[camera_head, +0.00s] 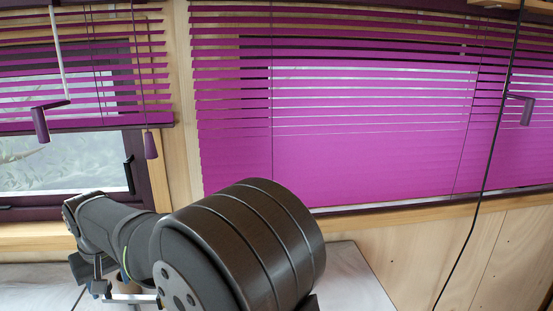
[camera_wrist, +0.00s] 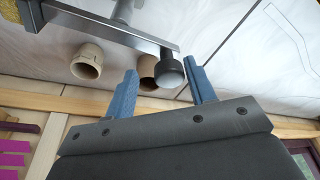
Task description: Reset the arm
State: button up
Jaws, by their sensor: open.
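My gripper (camera_wrist: 164,71) is open in the wrist view, its two blue fingers spread apart. No object is clamped between them. A dark round knob (camera_wrist: 170,73) on a grey metal bar (camera_wrist: 110,31) shows in the gap between the fingertips; I cannot tell how far beyond them it lies. In the head view my arm (camera_head: 240,245) reaches from the lower middle toward the left, and its far end is low at the left, partly hidden by its own links.
Two tan cup-like pieces (camera_wrist: 87,62) show near the bar, one partly behind the knob. A pale panelled surface (camera_wrist: 225,30) lies beyond.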

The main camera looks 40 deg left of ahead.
jog(key=w+d+r+m+h, duration=0.2)
jog(key=r+m, duration=0.5)
jog(key=r, duration=0.8)
jog(key=shift+d, duration=0.55)
jog(key=o, duration=0.3)
jog(key=shift+r, duration=0.15)
jog(key=o, duration=0.8)
jog(key=shift+d+r+h, duration=0.2)
jog(key=shift+d+r, duration=0.1)
jog(key=shift+r, duration=0.25)
jog(key=shift+d+r+h, duration=0.2)
jog(key=shift+d+r, duration=0.05)
jog(key=shift+r, duration=0.25)
notch_tip(320, 180, down, 10)
jog(key=shift+r, duration=0.1)
